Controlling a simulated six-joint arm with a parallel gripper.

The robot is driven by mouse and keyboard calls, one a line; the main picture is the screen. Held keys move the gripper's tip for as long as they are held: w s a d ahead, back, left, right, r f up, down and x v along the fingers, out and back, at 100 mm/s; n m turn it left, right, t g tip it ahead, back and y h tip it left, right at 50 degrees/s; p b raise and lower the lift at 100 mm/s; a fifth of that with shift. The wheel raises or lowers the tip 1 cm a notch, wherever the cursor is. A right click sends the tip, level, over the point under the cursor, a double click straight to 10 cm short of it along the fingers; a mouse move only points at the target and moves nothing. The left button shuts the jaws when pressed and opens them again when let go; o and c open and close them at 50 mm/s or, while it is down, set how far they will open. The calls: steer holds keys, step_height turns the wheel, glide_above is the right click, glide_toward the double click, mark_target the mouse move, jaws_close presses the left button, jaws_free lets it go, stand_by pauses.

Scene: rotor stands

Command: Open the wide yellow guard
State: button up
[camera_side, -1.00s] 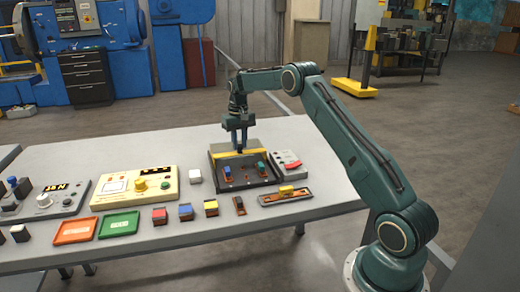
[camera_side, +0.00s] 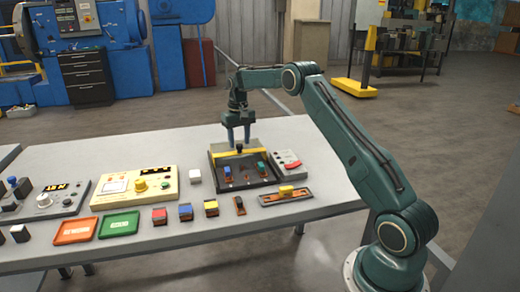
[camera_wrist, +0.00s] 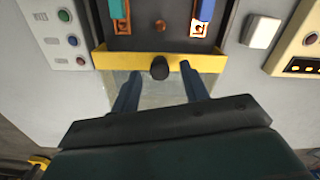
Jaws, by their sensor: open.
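The wide yellow guard (camera_side: 257,152) is a yellow bar across the far end of a dark panel (camera_side: 248,182). In the wrist view, the guard (camera_wrist: 218,63) has a dark round knob (camera_wrist: 159,68) at its middle. A clear sheet extends from the bar on the side away from the dark panel. My gripper (camera_side: 239,143) is open above the bar. In the wrist view, my gripper's two fingers (camera_wrist: 159,73) stand apart, one on each side of the knob. I cannot tell whether they touch the guard.
Blue (camera_side: 228,169) and green (camera_side: 262,167) switches stand uncovered on the dark panel. A grey button box (camera_side: 287,158) is close on its right. A white block (camera_side: 195,176) and a cream control box (camera_side: 135,187) are to the left. Small switches line the front.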

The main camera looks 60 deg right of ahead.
step_height(320, 180, up, 13)
stand_by(0.6)
steer(key=shift+a, duration=0.1)
stand_by(0.3)
steer(key=s+a+r+n+t, duration=0.1)
steer(key=s+a+r+n, duration=0.1)
steer(key=s+a+r, duration=0.6)
steer(key=s+a+r+n+t, duration=0.15)
steer(key=s+a+r, duration=0.4)
steer(key=a, duration=0.55)
steer(key=s+a+f+t, duration=0.1)
steer(key=s+a+f, duration=0.2)
steer(key=s, duration=0.4)
steer(key=s+a+f+n+t, duration=0.1)
steer(key=s+a+f, duration=0.2)
steer(key=s, duration=0.5)
steer(key=s+a+f+n+t, duration=0.1)
steer(key=s+a+f, duration=0.2)
steer(key=s, duration=0.5)
steer(key=shift+a+f, duration=0.35)
steer(key=shift+f, duration=0.45)
